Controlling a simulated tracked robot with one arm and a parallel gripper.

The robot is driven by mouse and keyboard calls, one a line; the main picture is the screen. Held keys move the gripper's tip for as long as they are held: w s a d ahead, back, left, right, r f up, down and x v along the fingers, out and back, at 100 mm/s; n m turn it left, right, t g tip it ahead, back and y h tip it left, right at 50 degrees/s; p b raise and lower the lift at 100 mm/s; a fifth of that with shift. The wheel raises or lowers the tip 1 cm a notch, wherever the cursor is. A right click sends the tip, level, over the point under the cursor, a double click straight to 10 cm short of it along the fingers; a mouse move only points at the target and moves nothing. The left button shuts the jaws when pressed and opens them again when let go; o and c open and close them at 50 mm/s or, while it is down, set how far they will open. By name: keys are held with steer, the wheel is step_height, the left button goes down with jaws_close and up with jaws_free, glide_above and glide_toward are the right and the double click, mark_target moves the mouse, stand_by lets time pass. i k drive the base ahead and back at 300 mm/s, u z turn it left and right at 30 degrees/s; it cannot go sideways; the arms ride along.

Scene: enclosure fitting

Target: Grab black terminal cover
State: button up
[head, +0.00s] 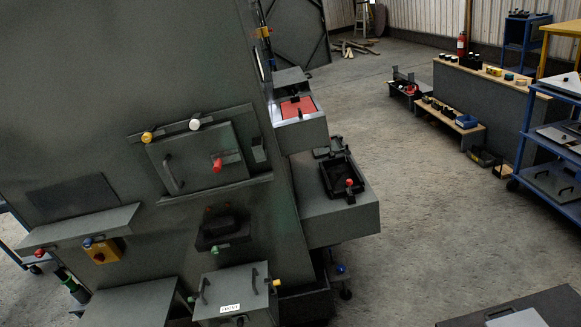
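I cannot say for certain which black part is the terminal cover. A black box-shaped part (218,223) sits on the lower front of the large grey-green enclosure (70,110), with a green knob (218,249) just below it. A black tray-like part (329,181) with a red knob lies on a grey shelf box (345,222) at the enclosure's right side. My gripper does not show in the head view, so its distance to these parts cannot be seen.
A grey hatch with handle and red knob (216,165) is above the black part. A grey box (235,297) stands below. An open box with a red inside (299,107) juts out right. Concrete floor (430,220) is clear; a bench (500,78) and blue cart (530,125) stand far right.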

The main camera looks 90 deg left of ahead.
mark_target(223, 225)
steer(key=i, duration=1.6)
steer(key=u, duration=3.05)
steer(key=i, duration=0.6)
steer(key=z, duration=0.15)
steer(key=k, duration=0.6)
steer(key=u, duration=0.1)
